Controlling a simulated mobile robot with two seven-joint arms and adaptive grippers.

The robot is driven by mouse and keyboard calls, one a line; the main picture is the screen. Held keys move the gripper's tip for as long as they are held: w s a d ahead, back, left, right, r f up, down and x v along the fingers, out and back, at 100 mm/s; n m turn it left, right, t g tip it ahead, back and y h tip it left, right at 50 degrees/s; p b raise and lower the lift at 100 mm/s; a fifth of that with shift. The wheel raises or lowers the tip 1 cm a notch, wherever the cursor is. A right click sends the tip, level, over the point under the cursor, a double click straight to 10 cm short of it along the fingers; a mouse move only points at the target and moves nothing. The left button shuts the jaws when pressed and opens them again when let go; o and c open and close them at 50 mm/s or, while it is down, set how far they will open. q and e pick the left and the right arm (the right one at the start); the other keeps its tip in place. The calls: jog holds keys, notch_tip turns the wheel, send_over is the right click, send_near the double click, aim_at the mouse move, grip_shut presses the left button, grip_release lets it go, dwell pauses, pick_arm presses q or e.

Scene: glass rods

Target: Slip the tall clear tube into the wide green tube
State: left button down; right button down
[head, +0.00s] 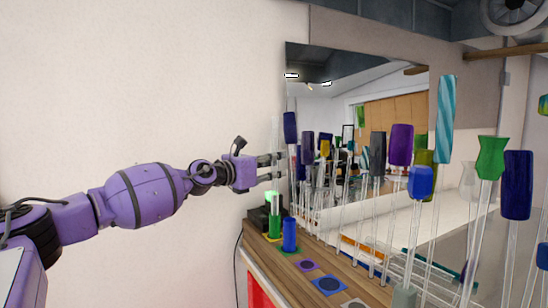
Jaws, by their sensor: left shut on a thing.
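My left gripper (279,168) reaches in from the left, its fingers pointing right. It is shut on the tall clear tube (275,130), which is faint and stands about upright, its upper part showing above the fingers. My right gripper is not in view.
A blue tube (289,234) stands just right of the green tube. Coloured pads, one purple (307,265), lie along the wooden counter (292,262). Several glass rods with coloured heads, one striped teal (446,118), crowd the right. A mirror (355,70) stands behind.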

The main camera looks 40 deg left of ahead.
pick_arm(q)
jog(key=shift+f, duration=3.25)
jog(key=c, duration=1.6)
grip_release()
jog(key=shift+o, duration=0.2)
jog(key=shift+s+a+f, duration=0.1)
jog(key=shift+s+f, duration=0.05)
jog(key=shift+s, duration=0.3)
send_near(272, 187)
jog(key=shift+s, duration=0.5)
jog(key=shift+a, duration=0.1)
